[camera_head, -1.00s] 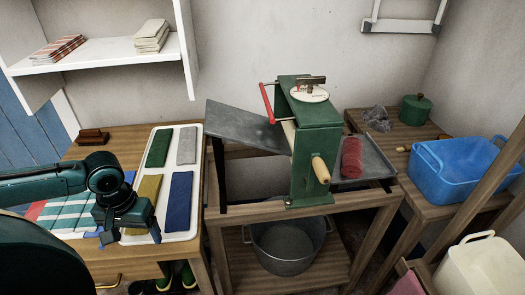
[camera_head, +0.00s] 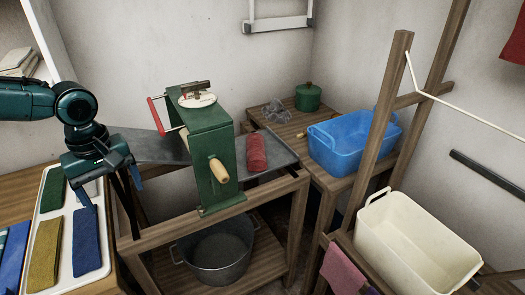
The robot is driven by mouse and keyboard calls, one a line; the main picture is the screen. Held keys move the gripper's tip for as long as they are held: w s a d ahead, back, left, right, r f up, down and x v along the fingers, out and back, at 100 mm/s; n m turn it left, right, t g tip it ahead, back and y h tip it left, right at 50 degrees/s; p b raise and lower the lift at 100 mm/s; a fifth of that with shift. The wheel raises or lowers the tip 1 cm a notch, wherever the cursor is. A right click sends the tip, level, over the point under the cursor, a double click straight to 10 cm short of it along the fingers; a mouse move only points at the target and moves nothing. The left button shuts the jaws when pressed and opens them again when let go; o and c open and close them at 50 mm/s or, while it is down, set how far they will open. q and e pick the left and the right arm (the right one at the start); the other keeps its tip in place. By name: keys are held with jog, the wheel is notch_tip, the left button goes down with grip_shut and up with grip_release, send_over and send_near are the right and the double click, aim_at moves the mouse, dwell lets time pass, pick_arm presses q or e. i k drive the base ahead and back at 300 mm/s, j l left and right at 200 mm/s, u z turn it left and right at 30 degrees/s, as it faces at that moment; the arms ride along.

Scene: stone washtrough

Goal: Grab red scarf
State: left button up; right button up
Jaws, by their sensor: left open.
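A red rolled cloth, which looks like the red scarf (camera_head: 257,152), lies on the grey metal tray (camera_head: 285,152) on the right side of the green wringer (camera_head: 212,165). My left gripper (camera_head: 108,197) is open and empty, pointing down above the right edge of the white tray of folded cloths. It is well to the left of the red cloth, with the wringer between them. My right gripper is not in view.
The wringer has a wooden-handled crank (camera_head: 218,170) and a red lever (camera_head: 157,116). A metal tub (camera_head: 215,258) stands below. A blue basin (camera_head: 352,143), green pot (camera_head: 308,97) and cream tub (camera_head: 415,245) are right. A wooden post (camera_head: 380,130) rises there.

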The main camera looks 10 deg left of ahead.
aim_at(256, 159)
jog(key=i+l+z, duration=0.1)
jog(key=z, duration=0.3)
jog(key=i+l+z, duration=0.15)
jog(key=z, duration=0.25)
jog(key=i+j+z, duration=0.1)
jog(key=j+z, duration=0.15)
jog(key=j, duration=0.3)
jog(key=i+j+z, duration=0.2)
jog(key=j, duration=0.35)
jog(key=k, duration=0.1)
